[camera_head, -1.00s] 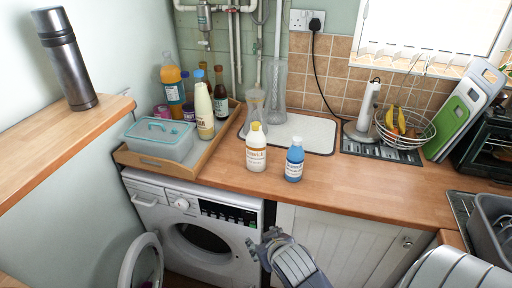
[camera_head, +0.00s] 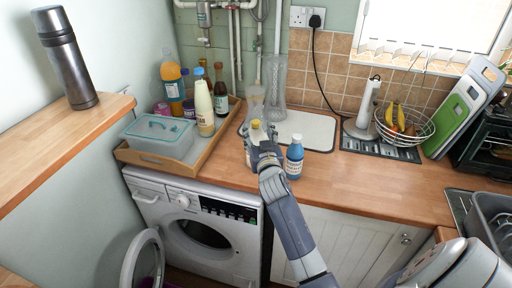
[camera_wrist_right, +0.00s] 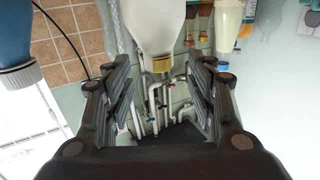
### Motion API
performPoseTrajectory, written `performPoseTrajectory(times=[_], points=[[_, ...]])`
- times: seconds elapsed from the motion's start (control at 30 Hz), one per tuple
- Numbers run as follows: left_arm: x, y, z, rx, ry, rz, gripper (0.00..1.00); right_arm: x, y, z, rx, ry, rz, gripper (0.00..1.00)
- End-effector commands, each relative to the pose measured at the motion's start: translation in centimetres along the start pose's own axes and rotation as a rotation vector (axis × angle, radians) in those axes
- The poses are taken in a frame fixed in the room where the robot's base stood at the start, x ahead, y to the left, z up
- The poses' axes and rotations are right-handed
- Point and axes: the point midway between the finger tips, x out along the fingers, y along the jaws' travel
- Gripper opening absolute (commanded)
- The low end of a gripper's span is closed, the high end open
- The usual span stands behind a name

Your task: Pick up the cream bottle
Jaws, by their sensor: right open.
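The cream bottle (camera_head: 256,125) stands on the wooden counter, with its yellow cap showing above my right gripper and most of its body hidden behind it. My right gripper (camera_head: 262,152) is open in front of the bottle. In the right wrist view, which looks upside down, the pale bottle body (camera_wrist_right: 152,22) and its yellow cap lie between the two spread fingers (camera_wrist_right: 157,82). I cannot tell whether a finger touches it. A blue bottle (camera_head: 294,158) stands just right of the gripper. My left gripper is not in view.
A wooden tray (camera_head: 190,164) at the left holds a clear lidded box (camera_head: 158,136) and several bottles. Glass vessels (camera_head: 279,88) and a white mat (camera_head: 318,131) are behind. The washing machine door (camera_head: 143,262) hangs open below.

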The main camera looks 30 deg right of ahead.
Motion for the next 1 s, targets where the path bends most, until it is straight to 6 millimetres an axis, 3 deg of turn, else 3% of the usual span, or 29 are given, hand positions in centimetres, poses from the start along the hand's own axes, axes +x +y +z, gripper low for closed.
performPoseTrajectory(times=[0.17,0.4,0.6,0.9,1.0], points=[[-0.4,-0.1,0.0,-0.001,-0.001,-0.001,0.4,0.9,0.1,-0.1,-0.002,0.0,0.0,0.51],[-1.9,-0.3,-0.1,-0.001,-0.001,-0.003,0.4,3.6,0.1,-0.5,-0.001,-0.002,0.0,0.51],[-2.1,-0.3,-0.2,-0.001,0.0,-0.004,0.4,5.5,0.2,-0.2,-0.001,-0.001,0.001,0.51],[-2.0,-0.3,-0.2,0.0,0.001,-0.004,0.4,5.7,0.2,-0.1,-0.002,0.0,0.001,0.51],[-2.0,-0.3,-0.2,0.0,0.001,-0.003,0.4,5.7,0.2,-0.1,-0.002,0.0,0.001,0.31]])
